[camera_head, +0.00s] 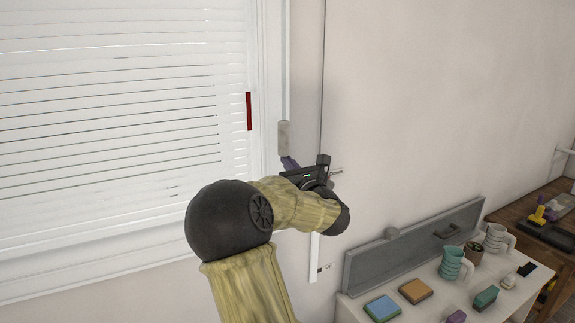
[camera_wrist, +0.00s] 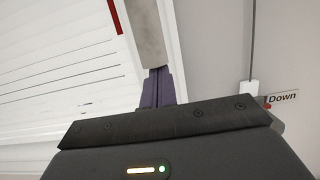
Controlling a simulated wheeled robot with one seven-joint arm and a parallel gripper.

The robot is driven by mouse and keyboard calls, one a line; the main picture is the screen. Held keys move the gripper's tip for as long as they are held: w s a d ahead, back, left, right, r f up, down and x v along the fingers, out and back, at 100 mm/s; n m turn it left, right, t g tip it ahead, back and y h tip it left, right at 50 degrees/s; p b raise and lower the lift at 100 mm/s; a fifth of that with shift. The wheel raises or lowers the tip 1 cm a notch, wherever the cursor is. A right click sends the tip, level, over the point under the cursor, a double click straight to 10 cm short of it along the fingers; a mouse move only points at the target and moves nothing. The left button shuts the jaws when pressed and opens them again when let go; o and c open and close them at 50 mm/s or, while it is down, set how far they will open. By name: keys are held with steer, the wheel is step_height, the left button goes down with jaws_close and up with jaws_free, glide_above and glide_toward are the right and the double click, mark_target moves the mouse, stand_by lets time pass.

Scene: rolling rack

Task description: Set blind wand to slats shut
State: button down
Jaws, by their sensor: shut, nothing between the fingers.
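The window blind (camera_head: 110,110) fills the left of the head view; its white slats lie nearly flat together, with thin dark gaps between many. A pale rod with a grey grip (camera_head: 284,137) hangs at the right of the window frame and looks like the wand. The grey grip also shows at the top of the wrist view (camera_wrist: 148,35). My gripper (camera_head: 289,162) has its purple fingers (camera_wrist: 158,86) shut and empty, at the grip's lower end. I cannot tell whether they touch it. The fingertips are partly hidden behind the grip's end.
A red strip (camera_head: 249,111) marks the blind's right edge. A thin dark cord (camera_wrist: 252,45) runs down the wall to a white piece (camera_wrist: 249,93) beside a "Down" label (camera_wrist: 283,97). A white cabinet with mugs (camera_head: 453,264) and coloured blocks (camera_head: 382,307) stands lower right. The upper right wall is bare.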

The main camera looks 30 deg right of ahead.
steer(key=s+a+f+b, duration=0.1)
steer(key=s+f+b, duration=0.5)
steer(key=s+b, duration=0.3)
steer(key=shift+s+a+f, duration=0.15)
steer(key=shift+s+f, duration=0.1)
steer(key=shift+s, duration=0.1)
steer(key=shift+w, duration=0.1)
stand_by(0.6)
steer(key=w+a+f+m+g+h, duration=0.1)
steer(key=a+f+m+g, duration=0.3)
steer(key=f+m, duration=0.6)
steer(key=w+a+f+m+g+h, duration=0.1)
steer(key=a+f+m+g, duration=0.3)
steer(key=f+m, duration=0.6)
steer(key=s+a+f+m+g+y, duration=0.2)
steer(key=s+a+f+m+g, duration=0.3)
steer(key=s+a+m, duration=0.2)
steer(key=s+a+f+m+g+y, duration=0.2)
steer(key=s+a+f+m+g, duration=0.3)
steer(key=a, duration=0.6)
steer(key=s+f+m, duration=0.1)
steer(key=s+m, duration=0.1)
steer(key=s, duration=0.1)
steer(key=shift+s+a+m+y, duration=0.3)
steer(key=shift+a, duration=0.1)
